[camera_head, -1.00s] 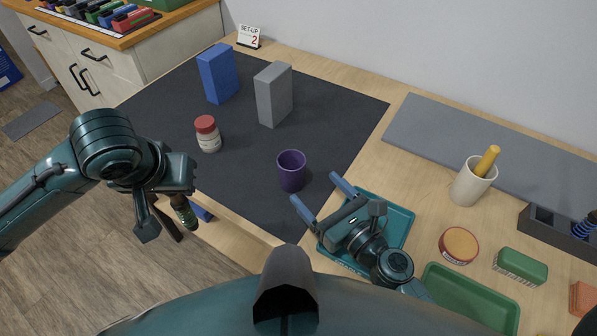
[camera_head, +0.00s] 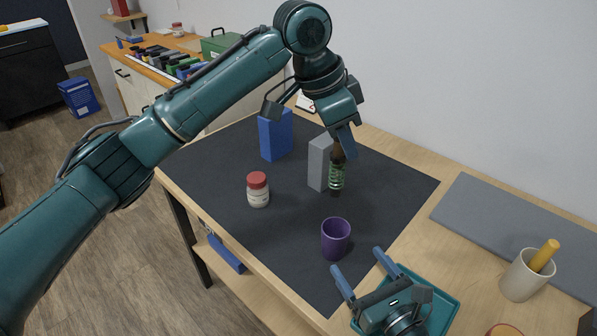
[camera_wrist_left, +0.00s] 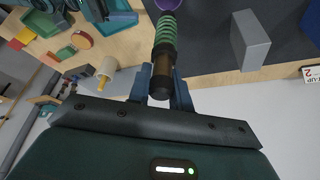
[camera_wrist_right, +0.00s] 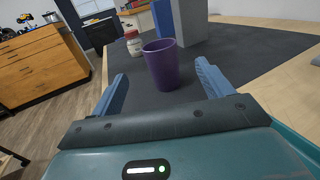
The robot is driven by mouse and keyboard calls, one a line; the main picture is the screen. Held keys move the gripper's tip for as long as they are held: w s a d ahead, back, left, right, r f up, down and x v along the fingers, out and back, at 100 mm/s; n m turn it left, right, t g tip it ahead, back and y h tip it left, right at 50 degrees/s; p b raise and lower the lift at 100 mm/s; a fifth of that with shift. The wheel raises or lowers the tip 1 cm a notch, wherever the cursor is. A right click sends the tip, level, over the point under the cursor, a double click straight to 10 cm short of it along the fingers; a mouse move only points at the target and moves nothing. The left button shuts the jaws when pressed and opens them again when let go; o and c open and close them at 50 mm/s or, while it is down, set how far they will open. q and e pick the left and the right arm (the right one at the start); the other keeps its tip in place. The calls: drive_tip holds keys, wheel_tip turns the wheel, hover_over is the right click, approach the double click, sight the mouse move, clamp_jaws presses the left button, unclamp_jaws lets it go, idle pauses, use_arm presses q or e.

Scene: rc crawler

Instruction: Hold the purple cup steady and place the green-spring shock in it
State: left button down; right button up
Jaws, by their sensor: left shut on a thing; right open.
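The purple cup (camera_head: 335,240) stands upright on the dark mat. It also shows in the right wrist view (camera_wrist_right: 162,66), in front of and between the open fingers. My right gripper (camera_head: 358,272) is open and empty, just to the cup's lower right and apart from it. My left gripper (camera_head: 338,146) is shut on the green-spring shock (camera_head: 337,176), which hangs upright in the air above and behind the cup. In the left wrist view the shock (camera_wrist_left: 166,40) points away from the fingers (camera_wrist_left: 162,88), and the cup (camera_wrist_left: 168,4) is partly cut off at the top edge.
A grey block (camera_head: 319,163) stands close behind the shock, with a blue block (camera_head: 275,136) farther left. A red-lidded jar (camera_head: 258,190) stands left of the cup. A teal tray (camera_head: 442,304) lies under my right gripper.

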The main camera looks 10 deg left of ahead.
sight(329, 222)
drive_tip(key=shift+w+a, duration=0.3)
drive_tip(key=shift+w, duration=0.1)
use_arm(q)
drive_tip(key=shift+d+r+m, duration=0.4)
drive_tip(key=shift+d+r, duration=0.15)
drive_tip(key=shift+r, duration=0.05)
use_arm(e)
drive_tip(key=x, duration=1.1)
drive_tip(key=shift+c, duration=0.2)
drive_tip(key=c, duration=1)
use_arm(q)
drive_tip(key=shift+w+f, duration=0.1)
drive_tip(key=shift+f, duration=6.2)
drive_tip(key=c, duration=1.2)
unclamp_jaws()
